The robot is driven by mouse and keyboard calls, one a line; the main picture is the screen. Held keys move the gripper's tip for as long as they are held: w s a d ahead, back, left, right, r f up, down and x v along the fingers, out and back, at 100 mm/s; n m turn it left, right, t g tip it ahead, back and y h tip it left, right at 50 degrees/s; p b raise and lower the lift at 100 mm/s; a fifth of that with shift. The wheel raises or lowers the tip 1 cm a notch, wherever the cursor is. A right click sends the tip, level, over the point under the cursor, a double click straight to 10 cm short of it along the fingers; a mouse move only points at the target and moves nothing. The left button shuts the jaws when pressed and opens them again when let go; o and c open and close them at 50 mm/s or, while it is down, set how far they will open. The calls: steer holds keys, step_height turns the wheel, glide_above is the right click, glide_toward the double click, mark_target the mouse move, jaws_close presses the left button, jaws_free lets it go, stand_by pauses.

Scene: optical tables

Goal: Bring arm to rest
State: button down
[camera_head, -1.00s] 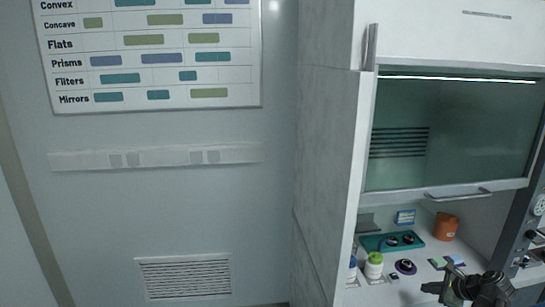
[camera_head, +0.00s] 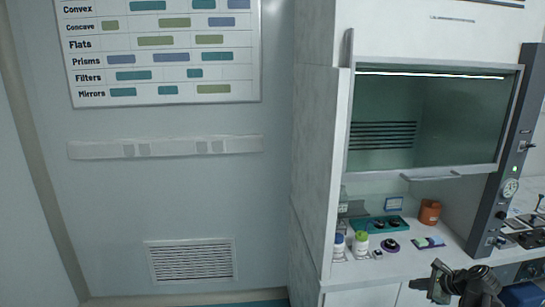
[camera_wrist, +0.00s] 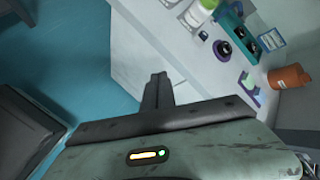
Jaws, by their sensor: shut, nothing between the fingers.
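My gripper (camera_head: 427,284) shows at the bottom right of the head view, in front of the fume hood's bench. It is shut and empty. In the wrist view my gripper (camera_wrist: 158,88) points up the picture, its dark fingers together, over the white cabinet front and the floor edge. It is apart from the things on the bench.
The fume hood bench (camera_head: 405,262) holds a white bottle with a green cap (camera_head: 361,244), a teal tray (camera_head: 375,222), an orange jar (camera_head: 429,212) and a purple ring-shaped piece (camera_head: 390,245). The hood's sash (camera_head: 440,120) is partly raised.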

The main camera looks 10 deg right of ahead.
steer(key=w+a+f+n+g+y, duration=0.1)
steer(key=w+a+n, duration=0.2)
steer(key=a, duration=0.8)
steer(key=w+a+f+n+g+y, duration=0.1)
steer(key=w+a+n+g, duration=0.2)
steer(key=a, duration=0.8)
steer(key=w+a+f+n+y, duration=0.15)
steer(key=w+a, duration=0.25)
steer(key=a, duration=0.7)
steer(key=s+a+f+n+g+h, duration=0.2)
steer(key=s+a+n+g, duration=0.15)
steer(key=a+n, duration=0.65)
steer(key=s+f+n+g+h, duration=0.1)
steer(key=s+n+h, duration=0.2)
steer(key=s+n, duration=0.3)
steer(key=shift+s+f+n, duration=0.25)
steer(key=shift+n, duration=0.4)
